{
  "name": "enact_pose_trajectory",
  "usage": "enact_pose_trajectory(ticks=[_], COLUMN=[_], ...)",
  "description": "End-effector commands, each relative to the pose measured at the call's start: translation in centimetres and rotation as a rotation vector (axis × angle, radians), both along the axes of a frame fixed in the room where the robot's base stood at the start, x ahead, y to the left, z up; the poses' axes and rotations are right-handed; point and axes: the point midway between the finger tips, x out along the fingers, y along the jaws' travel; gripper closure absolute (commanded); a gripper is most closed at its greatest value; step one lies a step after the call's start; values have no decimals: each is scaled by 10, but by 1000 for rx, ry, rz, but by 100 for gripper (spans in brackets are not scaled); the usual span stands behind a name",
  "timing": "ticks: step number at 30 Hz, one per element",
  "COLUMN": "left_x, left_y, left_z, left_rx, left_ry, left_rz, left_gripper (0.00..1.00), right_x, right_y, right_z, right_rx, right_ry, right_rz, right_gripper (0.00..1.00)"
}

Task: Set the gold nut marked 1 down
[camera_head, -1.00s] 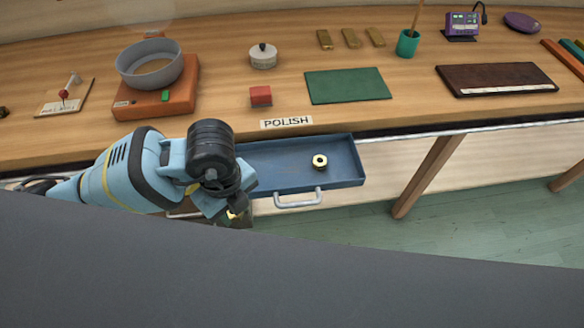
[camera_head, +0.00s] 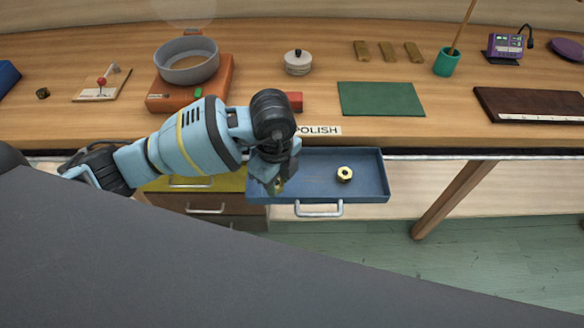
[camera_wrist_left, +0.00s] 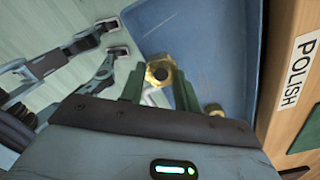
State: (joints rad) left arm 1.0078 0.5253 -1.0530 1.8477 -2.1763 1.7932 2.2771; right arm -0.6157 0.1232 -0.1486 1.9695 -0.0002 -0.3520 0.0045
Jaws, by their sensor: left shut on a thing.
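My left gripper (camera_head: 278,184) is over the left end of the open blue drawer (camera_head: 318,188), pointing down. In the left wrist view its two green fingers (camera_wrist_left: 158,84) are shut on a gold nut (camera_wrist_left: 160,72). I cannot read a mark on this nut. In the head view the held nut is mostly hidden by the gripper. A second gold nut (camera_head: 344,174) lies in the drawer, right of the gripper; it also shows in the left wrist view (camera_wrist_left: 214,110), partly hidden.
A POLISH label (camera_head: 318,131) is on the bench edge behind the drawer. A red block (camera_head: 294,101) and green mat (camera_head: 381,99) lie on the bench (camera_head: 440,134). A yellow drawer (camera_head: 228,182) is left of the blue one. The drawer floor around the loose nut is clear.

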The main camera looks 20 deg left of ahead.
Motion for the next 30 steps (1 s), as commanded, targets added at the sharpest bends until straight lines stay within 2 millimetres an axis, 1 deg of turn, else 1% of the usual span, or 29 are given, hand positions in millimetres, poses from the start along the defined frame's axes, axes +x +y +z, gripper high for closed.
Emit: enact_pose_trajectory(ticks=[1,3,6,9,17,20,21,27,30], left_x=[11,25,40,49,54,60,62,61,61], left_y=[-3,-5,-7,-9,-9,-11,-11,-10,-10], left_z=[-3,-4,-5,-6,-5,-6,-8,-38,-41], left_rx=[-1,0,0,0,0,-1,-1,0,0], left_ry=[2,2,2,2,-1,-1,1,3,-1], left_rz=[3,2,2,0,0,-1,-1,1,-1], left_gripper=[94,94,94,94,94,94,94,94,94], right_x=[-3,-5,-8,-9,-9,-10,-11,-12,-12], right_y=[0,1,1,1,2,3,3,5,5], right_z=[-3,-6,-9,-11,-11,-12,-13,-15,-15], right_rx=[1,2,1,2,4,6,7,11,12], right_ry=[8,15,23,27,27,32,34,38,38], right_rz=[1,0,1,1,0,-3,-2,-7,-7], right_gripper=[64,64,64,64,64,64,64,64,64])
